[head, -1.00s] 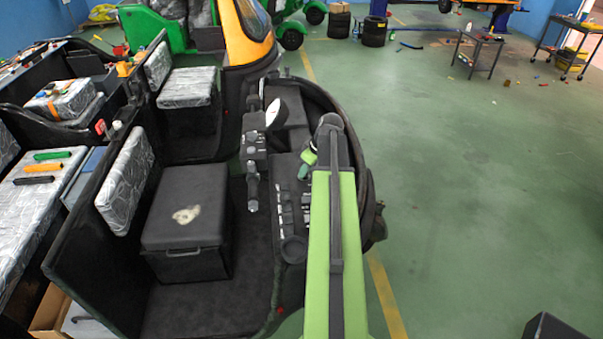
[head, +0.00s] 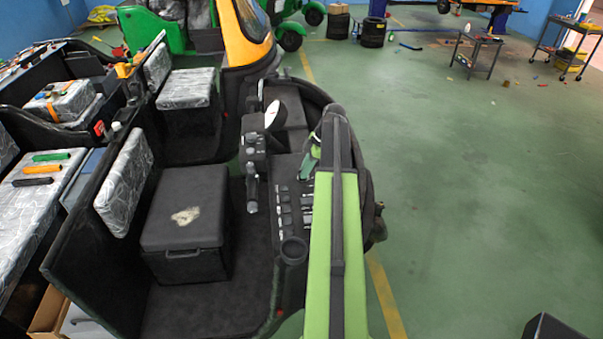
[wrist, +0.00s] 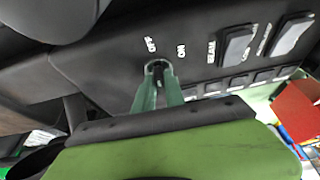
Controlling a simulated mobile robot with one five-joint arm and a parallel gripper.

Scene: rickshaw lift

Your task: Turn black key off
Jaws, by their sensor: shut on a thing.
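In the wrist view my gripper (wrist: 158,72) has its two green fingers closed around the small black key (wrist: 159,68) on the black dashboard panel (wrist: 110,65). White OFF and ON labels sit just above and to the right of the key. The fingers hide most of the key, so I cannot tell its exact angle. In the head view my green arm reaches over the dashboard, and my gripper (head: 308,163) is at the panel, partly hidden by the arm. The key cannot be made out there.
Several rocker switches (wrist: 238,45) line the panel right of the key. The handlebar (head: 253,170) stands left of my gripper. A black seat box (head: 185,215) is farther left.

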